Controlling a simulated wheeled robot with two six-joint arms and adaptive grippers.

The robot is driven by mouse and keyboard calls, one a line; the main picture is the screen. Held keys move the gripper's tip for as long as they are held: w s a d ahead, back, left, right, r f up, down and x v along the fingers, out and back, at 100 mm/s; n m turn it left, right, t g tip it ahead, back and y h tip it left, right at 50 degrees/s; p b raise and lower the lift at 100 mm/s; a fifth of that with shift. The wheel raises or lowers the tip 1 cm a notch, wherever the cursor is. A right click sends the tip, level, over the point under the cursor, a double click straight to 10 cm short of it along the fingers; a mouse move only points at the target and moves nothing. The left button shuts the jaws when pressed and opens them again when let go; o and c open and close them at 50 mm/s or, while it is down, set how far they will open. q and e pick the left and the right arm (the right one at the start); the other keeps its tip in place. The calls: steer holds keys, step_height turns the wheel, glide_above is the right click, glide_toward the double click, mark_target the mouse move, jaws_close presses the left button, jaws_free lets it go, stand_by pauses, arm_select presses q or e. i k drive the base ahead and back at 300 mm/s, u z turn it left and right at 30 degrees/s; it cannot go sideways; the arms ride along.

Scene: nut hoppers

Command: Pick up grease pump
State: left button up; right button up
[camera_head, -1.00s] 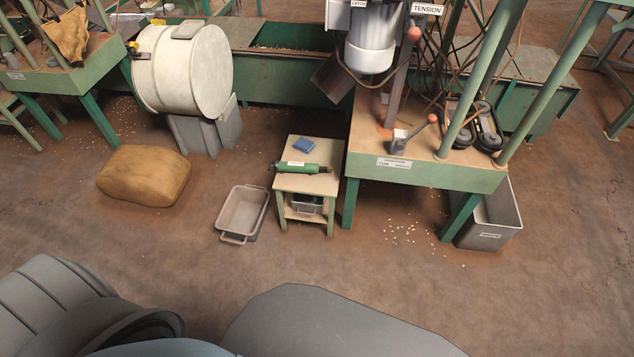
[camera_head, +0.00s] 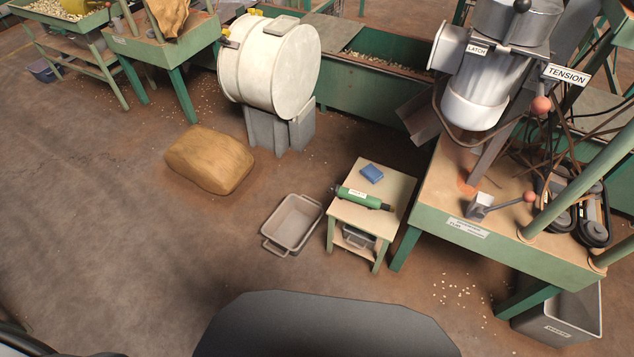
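The grease pump (camera_head: 361,197) is a green cylinder with dark ends and a white label. It lies on its side on top of a small wooden side table (camera_head: 397,178) with green legs, near the middle of the head view. A blue folded cloth or pad (camera_head: 372,173) lies behind it on the same top. Neither of my grippers shows in this view. Only dark grey parts of my own body show along the bottom edge.
A grey bin (camera_head: 291,222) stands on the floor left of the side table. A green machine table (camera_head: 494,238) stands close on its right, with a waste bin (camera_head: 571,322) below. A brown sack (camera_head: 210,159) lies left. Floor in front is clear.

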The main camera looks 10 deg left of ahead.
mark_target(358, 197)
steer(key=u, duration=0.15)
steer(key=i, duration=0.85)
steer(key=z, duration=0.95)
steer(key=i, duration=0.5)
steer(key=z, duration=0.5)
